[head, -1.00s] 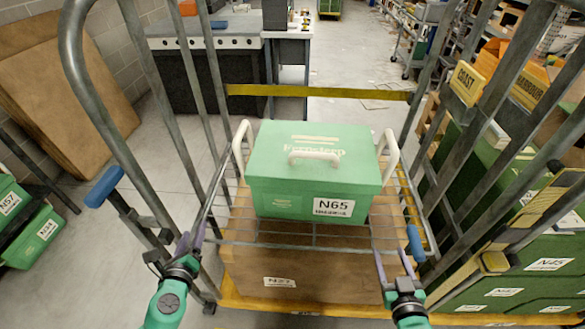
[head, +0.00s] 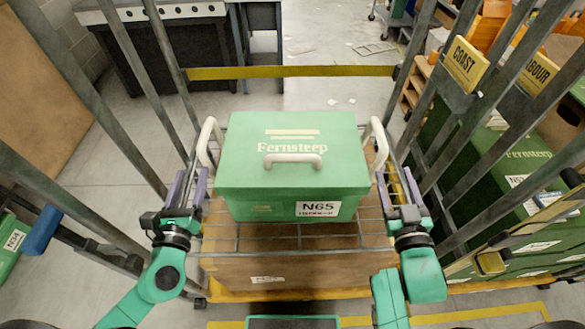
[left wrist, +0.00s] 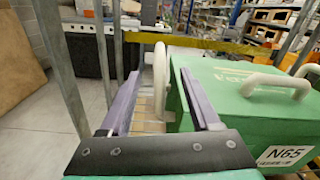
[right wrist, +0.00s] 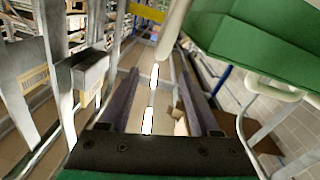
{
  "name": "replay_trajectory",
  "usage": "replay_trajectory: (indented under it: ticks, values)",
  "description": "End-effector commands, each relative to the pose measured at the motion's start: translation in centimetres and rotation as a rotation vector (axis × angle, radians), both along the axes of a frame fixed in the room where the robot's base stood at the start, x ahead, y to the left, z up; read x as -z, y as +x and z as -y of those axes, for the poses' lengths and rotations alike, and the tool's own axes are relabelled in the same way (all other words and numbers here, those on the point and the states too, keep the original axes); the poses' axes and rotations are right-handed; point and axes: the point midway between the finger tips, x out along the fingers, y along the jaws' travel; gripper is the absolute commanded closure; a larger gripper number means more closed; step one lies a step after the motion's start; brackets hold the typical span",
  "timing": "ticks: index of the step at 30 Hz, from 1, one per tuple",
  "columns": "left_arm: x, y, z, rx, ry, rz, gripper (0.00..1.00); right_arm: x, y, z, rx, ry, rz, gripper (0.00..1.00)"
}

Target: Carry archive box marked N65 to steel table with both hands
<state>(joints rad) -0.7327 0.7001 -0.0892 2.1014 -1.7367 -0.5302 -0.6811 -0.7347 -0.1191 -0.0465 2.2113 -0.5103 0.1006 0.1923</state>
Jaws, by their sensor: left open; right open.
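The green archive box marked N65 (head: 290,165) sits upright on the wire shelf of a roll cage, with a white loop handle on each side and one on its lid. My left gripper (head: 188,185) is open beside the box's left handle (head: 206,142). In the left wrist view that handle (left wrist: 160,80) shows beyond and between the open fingers (left wrist: 155,100). My right gripper (head: 402,185) is open beside the box's right handle (head: 378,138). In the right wrist view the fingers (right wrist: 165,100) are apart and empty, with the handle (right wrist: 175,30) ahead.
The roll cage's grey side bars (head: 120,90) rise close to both arms. A yellow strap (head: 290,72) crosses its far side. A brown box marked N27 (head: 300,268) lies under the shelf. Green boxes (head: 510,170) stand at right. Floor beyond the strap is mostly clear.

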Motion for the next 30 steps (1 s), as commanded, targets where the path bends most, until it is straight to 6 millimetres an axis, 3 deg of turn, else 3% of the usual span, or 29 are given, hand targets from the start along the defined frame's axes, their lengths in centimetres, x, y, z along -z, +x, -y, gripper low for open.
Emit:
replay_trajectory:
  ticks: [21, 30]
  values:
    - [-0.2, 12.9, -0.1, -0.001, -0.002, 0.003, 0.37, -0.2, 12.9, -0.1, 0.000, 0.000, 0.002, 0.37]
    - [-0.1, 14.2, 0.0, 0.001, -0.001, -0.001, 0.37, -0.1, 14.2, -0.1, 0.000, 0.000, 0.000, 0.37]
